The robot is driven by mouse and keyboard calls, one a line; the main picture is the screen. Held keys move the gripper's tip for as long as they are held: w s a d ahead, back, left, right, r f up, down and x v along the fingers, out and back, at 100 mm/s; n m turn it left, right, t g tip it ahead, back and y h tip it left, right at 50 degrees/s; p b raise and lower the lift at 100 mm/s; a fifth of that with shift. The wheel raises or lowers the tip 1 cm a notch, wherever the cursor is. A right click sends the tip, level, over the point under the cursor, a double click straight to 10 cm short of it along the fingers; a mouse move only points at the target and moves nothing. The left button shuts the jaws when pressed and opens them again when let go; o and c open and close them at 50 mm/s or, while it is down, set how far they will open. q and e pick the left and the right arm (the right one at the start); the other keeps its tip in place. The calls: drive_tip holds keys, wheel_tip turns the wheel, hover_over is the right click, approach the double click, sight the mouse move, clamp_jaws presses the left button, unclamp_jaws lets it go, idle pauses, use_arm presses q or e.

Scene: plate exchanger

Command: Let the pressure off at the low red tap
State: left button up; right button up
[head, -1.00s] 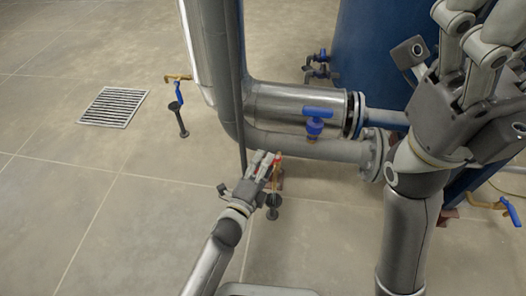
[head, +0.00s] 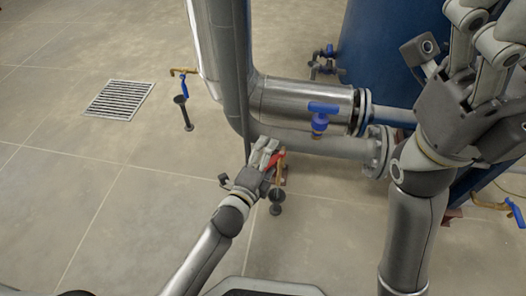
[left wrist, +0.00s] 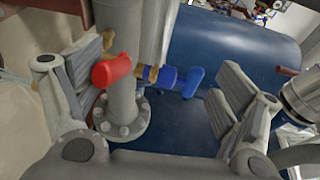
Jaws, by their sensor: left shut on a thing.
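The low red tap has a red lever (head: 277,158) on a brass body, low by the foot of the grey pipes in the head view. A black funnel (head: 277,197) stands on the floor below it.
A blue-handled valve (head: 320,118) sits above on the pipes (head: 300,100). Another blue-handled tap (head: 184,88) and funnel (head: 182,100) stand left, near a floor grate (head: 118,98). A blue tank (head: 375,60) fills the back right.

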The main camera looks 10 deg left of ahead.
use_arm(q)
drive_tip(key=shift+r, duration=0.85)
drive_tip(key=shift+c, duration=0.7)
drive_tip(key=shift+p+v, duration=0.45)
drive_tip(key=shift+v, duration=1.05)
drive_tip(key=shift+c, duration=1.4)
drive_tip(key=shift+f+v, duration=0.2)
drive_tip(key=shift+v, duration=0.9)
drive_tip(key=c, duration=0.4)
drive_tip(key=shift+d+f+p+v, duration=0.15)
drive_tip(key=shift+f+v, duration=0.1)
drive_tip(key=shift+v, duration=0.9)
drive_tip(key=shift+d+f+p+v, duration=0.15)
drive_tip(key=shift+f+v, duration=0.1)
drive_tip(key=shift+v, duration=0.9)
drive_tip(key=shift+f+p+v, duration=0.15)
drive_tip(key=shift+f+v, duration=0.1)
drive_tip(key=shift+v, duration=0.9)
drive_tip(key=shift+s, duration=0.15)
